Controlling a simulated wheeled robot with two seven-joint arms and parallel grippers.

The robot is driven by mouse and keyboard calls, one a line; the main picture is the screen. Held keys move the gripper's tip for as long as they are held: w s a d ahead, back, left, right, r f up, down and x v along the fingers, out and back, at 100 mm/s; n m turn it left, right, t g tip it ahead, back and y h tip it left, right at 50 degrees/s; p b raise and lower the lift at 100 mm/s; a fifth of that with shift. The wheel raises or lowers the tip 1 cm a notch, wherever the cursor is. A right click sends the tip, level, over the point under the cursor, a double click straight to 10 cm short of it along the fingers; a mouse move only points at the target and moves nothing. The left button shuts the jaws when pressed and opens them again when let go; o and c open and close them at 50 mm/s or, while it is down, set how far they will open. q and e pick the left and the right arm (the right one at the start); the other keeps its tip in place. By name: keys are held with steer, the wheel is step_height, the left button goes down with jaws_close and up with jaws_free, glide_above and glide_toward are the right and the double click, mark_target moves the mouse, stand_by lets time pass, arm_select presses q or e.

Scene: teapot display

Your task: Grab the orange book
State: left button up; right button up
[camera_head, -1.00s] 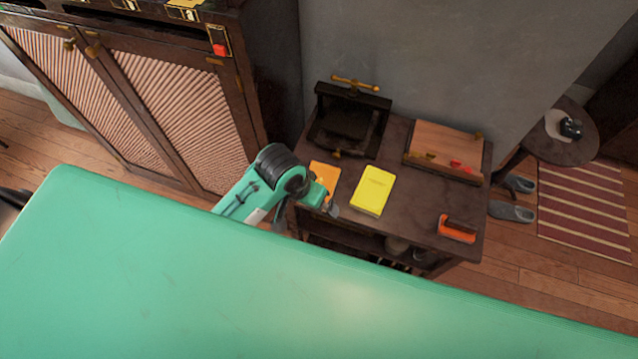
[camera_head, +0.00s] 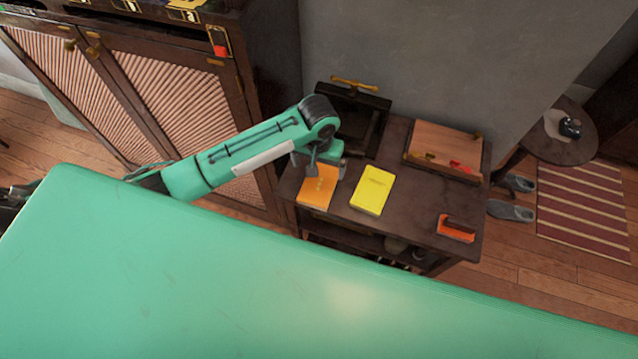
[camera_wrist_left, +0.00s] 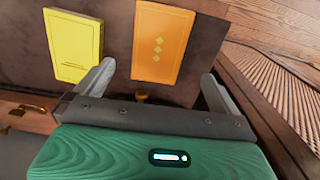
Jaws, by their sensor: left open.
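The orange book (camera_head: 317,187) lies flat on the dark wooden table (camera_head: 408,227), at its left end. It also shows in the left wrist view (camera_wrist_left: 161,45), with small diamond marks on its cover. My left gripper (camera_head: 319,168) is over the far end of the book in the head view. In the left wrist view my open fingers (camera_wrist_left: 158,82) point toward the book, one on each side of its near end, and nothing is held between them. How high the fingers are above the cover is hard to tell. My right gripper is not in view.
A yellow book (camera_head: 372,190) lies just right of the orange one, also visible in the left wrist view (camera_wrist_left: 73,45). A dark press (camera_head: 350,118) stands behind. A wooden box (camera_head: 443,150) and an orange-and-black object (camera_head: 457,229) are farther right. A slatted cabinet (camera_head: 180,105) stands left.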

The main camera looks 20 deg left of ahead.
mark_target(319, 185)
arm_select(q)
step_height(319, 185, down, 4)
steer(key=shift+r, duration=0.1)
steer(key=f, duration=0.1)
steer(key=f+p, duration=0.1)
steer(key=f, duration=0.2)
steer(key=shift+s+f+p, duration=0.25)
steer(key=shift+p, duration=0.15)
steer(key=shift+d+f, duration=0.1)
steer(key=shift+f, duration=0.4)
steer(key=c, duration=1)
